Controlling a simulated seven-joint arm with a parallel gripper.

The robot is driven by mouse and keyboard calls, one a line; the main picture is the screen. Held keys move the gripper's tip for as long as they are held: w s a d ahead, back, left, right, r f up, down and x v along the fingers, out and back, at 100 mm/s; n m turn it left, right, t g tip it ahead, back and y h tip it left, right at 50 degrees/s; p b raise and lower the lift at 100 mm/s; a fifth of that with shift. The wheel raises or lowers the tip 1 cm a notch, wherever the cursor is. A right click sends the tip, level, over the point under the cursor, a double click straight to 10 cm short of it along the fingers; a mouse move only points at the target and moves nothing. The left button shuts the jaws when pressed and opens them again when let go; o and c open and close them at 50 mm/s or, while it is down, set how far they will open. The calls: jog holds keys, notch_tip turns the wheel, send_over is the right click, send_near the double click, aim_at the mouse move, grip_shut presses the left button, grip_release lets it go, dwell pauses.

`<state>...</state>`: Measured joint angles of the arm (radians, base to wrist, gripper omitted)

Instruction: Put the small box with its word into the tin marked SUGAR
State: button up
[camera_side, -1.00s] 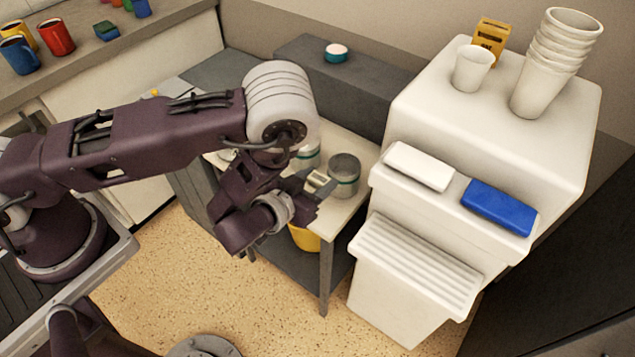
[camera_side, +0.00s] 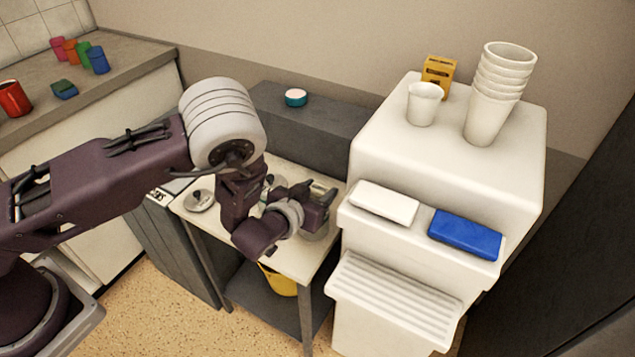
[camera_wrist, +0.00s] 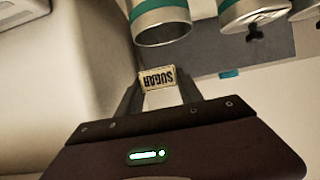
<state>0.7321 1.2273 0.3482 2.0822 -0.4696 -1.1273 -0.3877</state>
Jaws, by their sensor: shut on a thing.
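My gripper (camera_wrist: 158,82) is shut on the small box (camera_wrist: 158,79), a pale block with SUGAR in dark letters, upside down in the wrist view. A grey tin (camera_wrist: 162,24) with a teal band lies just beyond the box, apart from it in the picture. Two more banded tins, one in the middle (camera_wrist: 242,10) and one at the edge (camera_wrist: 304,8), are cut off by the frame. No word on any tin is readable. In the side view my gripper (camera_side: 328,197) is at the right-hand tin (camera_side: 318,232), partly hiding it; the box cannot be made out there.
The tins stand on a pale table (camera_side: 295,258) with a round lid (camera_side: 199,200) at left. A white machine (camera_side: 375,145) rises close on the right, with white (camera_side: 384,203) and blue (camera_side: 465,234) blocks on its ledge. A grey raised shelf (camera_side: 320,125) stands behind.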

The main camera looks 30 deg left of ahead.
jog(key=shift+f, duration=0.1)
jog(key=o, duration=1.4)
jog(key=v, duration=0.7)
jog(key=s+a+r+n+g+h, duration=0.1)
jog(key=s+a+r+g, duration=0.15)
jog(key=r, duration=0.75)
jog(key=s+a+r+n+g+h, duration=0.1)
jog(key=s+a+r+g, duration=0.2)
jog(key=r, duration=0.7)
jog(key=s+a+r, duration=0.2)
jog(key=s, duration=0.5)
jog(key=s+a+r+m+g+y, duration=0.1)
jog(key=s+a+r, duration=0.1)
jog(key=s, duration=0.6)
jog(key=s+a+r+m+g, duration=0.1)
jog(key=s+a+r, duration=0.1)
jog(key=s, duration=0.6)
jog(key=shift+s+a+r+g+y, duration=0.15)
jog(key=shift+a+g+y, duration=0.15)
jog(key=shift+a, duration=0.5)
